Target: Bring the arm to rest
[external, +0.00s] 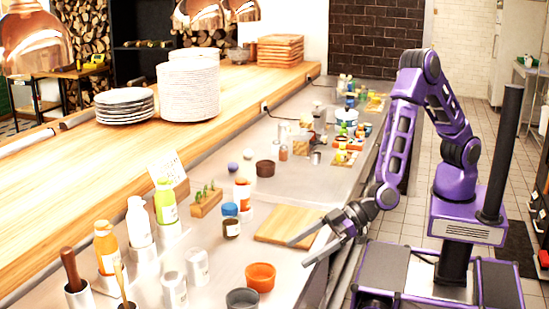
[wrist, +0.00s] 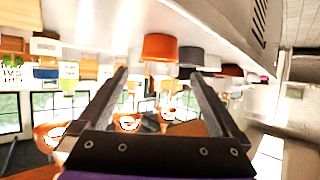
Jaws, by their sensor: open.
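My gripper (external: 322,240) is at the end of my purple arm, over the front edge of the steel counter (external: 225,262). Its two dark fingers point left, beside the right corner of a wooden cutting board (external: 285,224). The fingers are apart, and nothing shows between them. In the wrist view my gripper (wrist: 158,85) also shows its two fingers spread, with the scene tilted over. An orange bowl (wrist: 160,47) shows beyond the fingertips there. I cannot tell from the external view whether the fingers touch the board.
The orange bowl (external: 261,276) and a grey bowl (external: 242,299) stand on the near counter. Bottles (external: 165,201), metal cups (external: 196,266) and a blue-lidded jar (external: 230,210) stand to the left. Plates (external: 189,91) are stacked on the wooden ledge. Tiled floor is clear behind my base.

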